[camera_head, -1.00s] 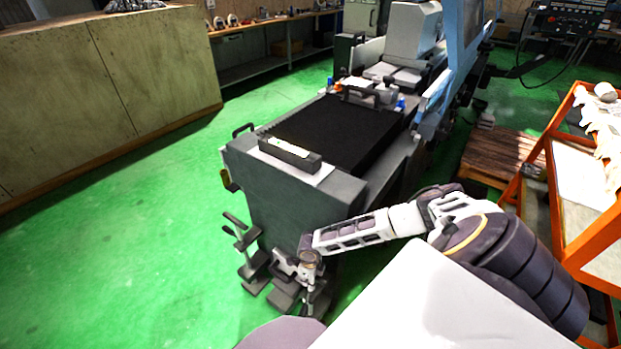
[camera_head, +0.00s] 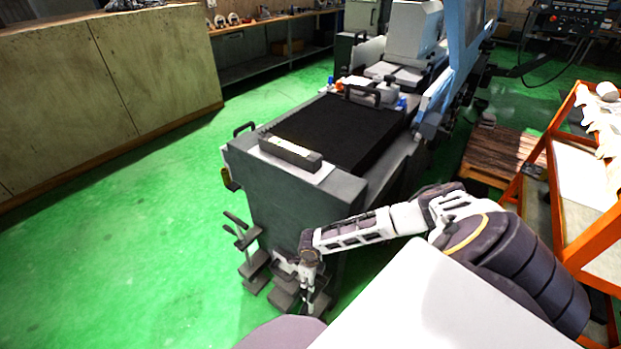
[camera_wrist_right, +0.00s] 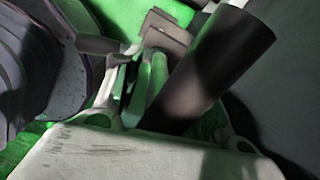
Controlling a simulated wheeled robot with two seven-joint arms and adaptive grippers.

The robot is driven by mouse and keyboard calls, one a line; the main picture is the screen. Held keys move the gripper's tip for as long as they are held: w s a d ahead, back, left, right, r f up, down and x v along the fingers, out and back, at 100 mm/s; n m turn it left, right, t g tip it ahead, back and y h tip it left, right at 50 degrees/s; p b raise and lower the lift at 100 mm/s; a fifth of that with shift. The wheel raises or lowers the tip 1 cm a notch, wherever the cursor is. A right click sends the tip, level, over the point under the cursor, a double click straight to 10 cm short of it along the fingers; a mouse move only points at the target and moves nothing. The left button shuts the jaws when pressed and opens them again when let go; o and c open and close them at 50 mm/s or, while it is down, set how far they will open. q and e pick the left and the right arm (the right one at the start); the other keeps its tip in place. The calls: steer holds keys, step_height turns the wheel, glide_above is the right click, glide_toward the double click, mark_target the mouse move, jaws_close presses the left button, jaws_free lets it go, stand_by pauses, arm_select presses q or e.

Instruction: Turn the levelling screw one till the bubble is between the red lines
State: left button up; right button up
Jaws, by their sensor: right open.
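The spirit level (camera_head: 290,153) is a dark bar with a pale vial on a light plate on top of the grinder's near end; the bubble is too small to read. A levelling screw with a T-shaped handle (camera_head: 240,228) stands at the machine's near left foot. My right gripper (camera_head: 306,299) is low at the machine's near end, right of that screw, beside dark foot blocks. In the right wrist view, a thick dark cylinder (camera_wrist_right: 212,70) rises close to the open fingers and hides part of them. I cannot tell whether it touches them. My left gripper is not in view.
The grey grinder (camera_head: 290,203) fills the middle. An orange-framed rack (camera_head: 552,200) stands at the right, with a wooden pallet (camera_head: 500,152) behind it. A wooden cabinet (camera_head: 110,85) is at the left. Green floor is free left of the machine.

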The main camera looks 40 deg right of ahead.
steer(key=shift+r, duration=5.9)
